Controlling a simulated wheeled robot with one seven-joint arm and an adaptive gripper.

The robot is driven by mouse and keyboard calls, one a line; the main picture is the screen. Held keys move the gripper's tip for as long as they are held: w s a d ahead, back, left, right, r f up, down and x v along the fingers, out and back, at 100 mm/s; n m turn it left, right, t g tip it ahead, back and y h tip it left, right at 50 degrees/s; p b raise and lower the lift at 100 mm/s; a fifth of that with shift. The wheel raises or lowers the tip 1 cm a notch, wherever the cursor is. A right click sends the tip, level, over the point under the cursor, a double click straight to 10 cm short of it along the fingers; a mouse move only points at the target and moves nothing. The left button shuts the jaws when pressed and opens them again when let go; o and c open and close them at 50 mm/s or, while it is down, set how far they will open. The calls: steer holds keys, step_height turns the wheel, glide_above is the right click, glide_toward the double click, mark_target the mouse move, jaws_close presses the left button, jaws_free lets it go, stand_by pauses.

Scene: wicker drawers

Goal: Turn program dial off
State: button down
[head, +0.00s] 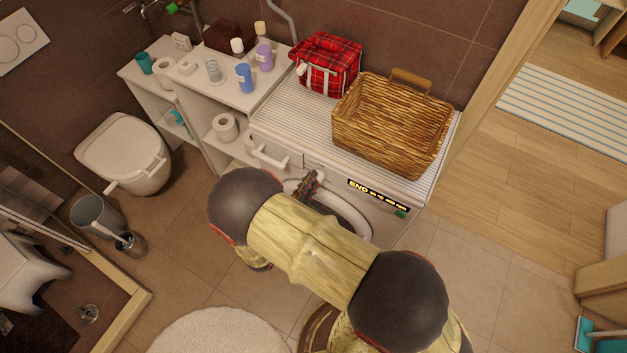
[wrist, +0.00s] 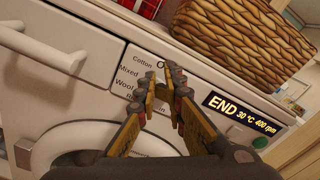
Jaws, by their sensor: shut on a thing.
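The washing machine's white front (wrist: 85,100) fills much of the wrist view. My gripper (wrist: 164,82) is at its control panel, shut on the program dial, which is mostly hidden between and behind the fingertips. Cotton, Mixed and Wool labels (wrist: 130,72) are printed left of the fingers, and a small round mark shows just above them. The dial's pointing direction cannot be made out. The display (wrist: 241,113) reads END, 30 °C, 400 rpm. In the head view my gripper (head: 312,177) is at the machine's front, partly behind my arm.
A wicker basket (head: 391,121) and a red plaid bag (head: 327,64) stand on the machine's top. A white handle (wrist: 41,45) juts out left of the labels. The round door (head: 350,215) is below. A green button (wrist: 260,142) is below the display. A shelf unit adjoins on the left.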

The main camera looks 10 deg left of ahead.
steer(key=p+v, duration=0.1)
steer(key=v, duration=0.5)
steer(key=shift+r, duration=0.35)
